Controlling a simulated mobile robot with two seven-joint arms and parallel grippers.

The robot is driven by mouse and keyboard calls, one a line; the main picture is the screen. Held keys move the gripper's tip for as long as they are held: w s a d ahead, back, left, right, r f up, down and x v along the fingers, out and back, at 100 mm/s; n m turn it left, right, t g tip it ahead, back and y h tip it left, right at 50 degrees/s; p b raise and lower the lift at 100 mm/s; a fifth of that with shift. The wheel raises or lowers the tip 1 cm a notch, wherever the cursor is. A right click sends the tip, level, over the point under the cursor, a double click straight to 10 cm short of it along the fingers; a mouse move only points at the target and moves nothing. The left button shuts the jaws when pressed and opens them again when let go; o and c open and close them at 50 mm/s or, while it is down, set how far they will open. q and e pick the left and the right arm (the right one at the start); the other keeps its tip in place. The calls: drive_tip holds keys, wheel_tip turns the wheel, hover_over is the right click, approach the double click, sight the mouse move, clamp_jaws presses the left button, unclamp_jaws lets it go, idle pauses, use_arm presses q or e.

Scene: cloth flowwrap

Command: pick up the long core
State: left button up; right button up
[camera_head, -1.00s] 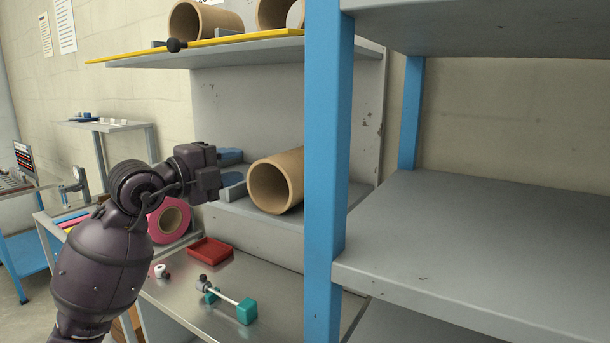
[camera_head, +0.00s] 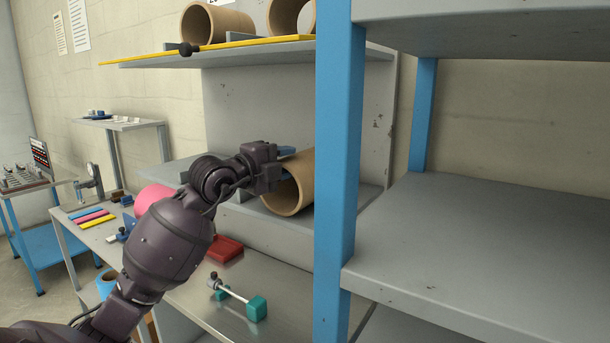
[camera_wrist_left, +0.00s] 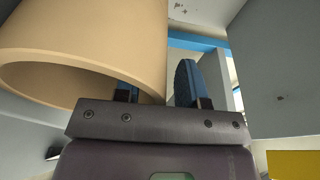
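A brown cardboard core (camera_head: 304,170) lies on its side on the middle shelf in the head view, its open end facing me and its right part hidden by the blue post. It fills the upper left of the left wrist view (camera_wrist_left: 90,38). My left gripper (camera_head: 289,152) is at the core's open end and hides part of it. In the left wrist view, the left gripper's (camera_wrist_left: 158,85) blue fingers are apart. The left finger seems to reach inside the core's rim, the right finger is outside its wall with a gap. My right gripper is not in view.
Two more cores (camera_head: 215,24) lie on the yellow-edged upper shelf (camera_head: 150,60). A blue post (camera_head: 336,160) stands close right of the core. Below are a red tray (camera_head: 226,250) and a teal-ended rod (camera_head: 257,308) on the metal table.

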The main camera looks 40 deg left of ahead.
use_arm(q)
drive_tip(key=shift+w, duration=0.3)
clamp_jaws()
drive_tip(key=shift+r, duration=0.1)
idle(1.2)
